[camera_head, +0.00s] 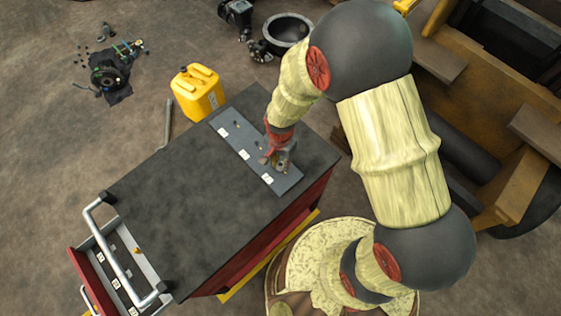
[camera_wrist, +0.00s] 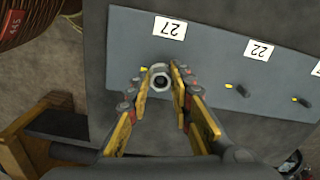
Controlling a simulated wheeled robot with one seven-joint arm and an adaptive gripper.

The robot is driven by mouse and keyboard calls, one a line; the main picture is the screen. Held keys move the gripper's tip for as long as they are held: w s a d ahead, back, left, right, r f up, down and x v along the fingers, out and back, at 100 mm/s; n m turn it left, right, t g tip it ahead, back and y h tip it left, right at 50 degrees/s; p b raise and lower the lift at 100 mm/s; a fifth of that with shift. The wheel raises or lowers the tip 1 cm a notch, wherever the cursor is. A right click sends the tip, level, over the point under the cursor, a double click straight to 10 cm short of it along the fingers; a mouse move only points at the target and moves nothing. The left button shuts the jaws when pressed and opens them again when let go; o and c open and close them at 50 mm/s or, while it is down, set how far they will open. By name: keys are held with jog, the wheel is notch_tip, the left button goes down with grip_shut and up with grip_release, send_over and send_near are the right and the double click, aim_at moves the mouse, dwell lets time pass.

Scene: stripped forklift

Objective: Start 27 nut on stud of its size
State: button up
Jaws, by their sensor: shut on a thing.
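The 27 nut (camera_wrist: 160,76) is a pale metal ring between the two yellow-edged fingertips of my gripper (camera_wrist: 163,77), which is shut on it. Its hole looks dark, and I cannot tell whether a stud end is inside it. The nut is just below the "27" label (camera_wrist: 169,28) on the grey plate (camera_wrist: 215,50). The 27 stud is not separately visible; the nut and fingers cover that spot. In the head view my gripper (camera_head: 277,160) is over the near right end of the plate (camera_head: 284,184).
A stud (camera_wrist: 240,90) stands under the "22" label (camera_wrist: 260,49), with another stud at the right edge. The plate lies on a dark-topped cart (camera_head: 190,205) with an open labelled drawer (camera_head: 108,270) at left. A yellow canister (camera_head: 197,92) stands behind the cart.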

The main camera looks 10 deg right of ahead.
jog(key=m, duration=1.3)
jog(key=shift+m, duration=0.3)
jog(key=o, duration=1)
notch_tip(320, 180, up, 12)
